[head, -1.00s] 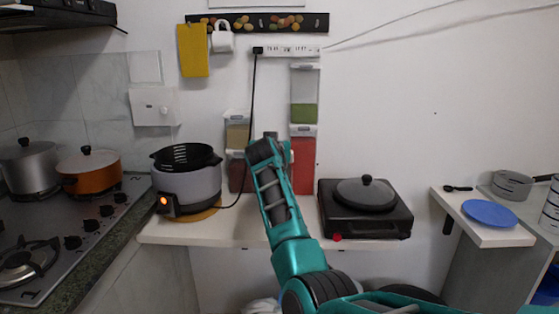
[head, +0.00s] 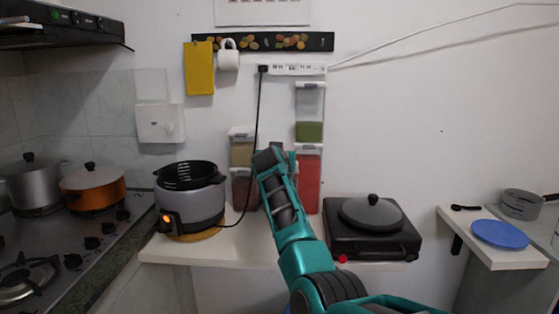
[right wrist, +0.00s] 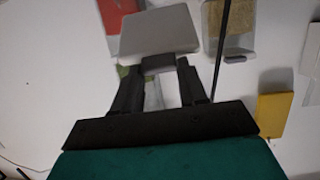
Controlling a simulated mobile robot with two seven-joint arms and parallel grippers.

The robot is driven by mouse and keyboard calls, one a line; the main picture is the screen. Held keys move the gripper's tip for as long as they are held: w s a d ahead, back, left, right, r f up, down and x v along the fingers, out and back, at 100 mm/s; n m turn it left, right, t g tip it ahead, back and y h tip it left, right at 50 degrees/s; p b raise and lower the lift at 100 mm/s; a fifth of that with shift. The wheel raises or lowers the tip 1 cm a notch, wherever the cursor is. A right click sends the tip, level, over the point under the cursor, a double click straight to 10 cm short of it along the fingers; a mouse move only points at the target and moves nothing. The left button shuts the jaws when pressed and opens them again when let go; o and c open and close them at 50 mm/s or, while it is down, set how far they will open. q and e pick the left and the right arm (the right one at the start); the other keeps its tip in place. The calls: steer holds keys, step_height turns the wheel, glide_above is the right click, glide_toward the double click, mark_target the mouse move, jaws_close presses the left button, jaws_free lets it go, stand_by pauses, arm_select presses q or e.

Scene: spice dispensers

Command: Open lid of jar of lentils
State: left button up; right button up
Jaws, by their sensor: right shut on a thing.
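On the right, one with green contents (head: 309,130) sits above one with red contents (head: 309,180). On the left, one with tan contents (head: 241,153) sits above one with dark brown contents (head: 243,190). No label shows which holds lentils. In the right wrist view my right gripper (right wrist: 158,66) is shut on the dark tab of a pale grey lid (right wrist: 158,33). The red dispenser (right wrist: 118,12) and tan dispenser (right wrist: 232,28) flank it. My left gripper is out of view.
A counter (head: 230,250) below holds a grey cooker (head: 190,200) with a black basket at left and a black hotplate (head: 372,235) with a lidded pan at right. A black cord (head: 256,130) hangs close by the dispensers.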

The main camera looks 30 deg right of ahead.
steer(key=shift+r, duration=0.1)
stand_by(0.8)
steer(key=o, duration=0.8)
steer(key=shift+s+a, duration=0.1)
steer(key=shift+s, duration=0.05)
steer(key=v, duration=1.2)
steer(key=shift+s+a, duration=0.15)
steer(key=shift+s, duration=0.05)
steer(key=shift+c, duration=0.2)
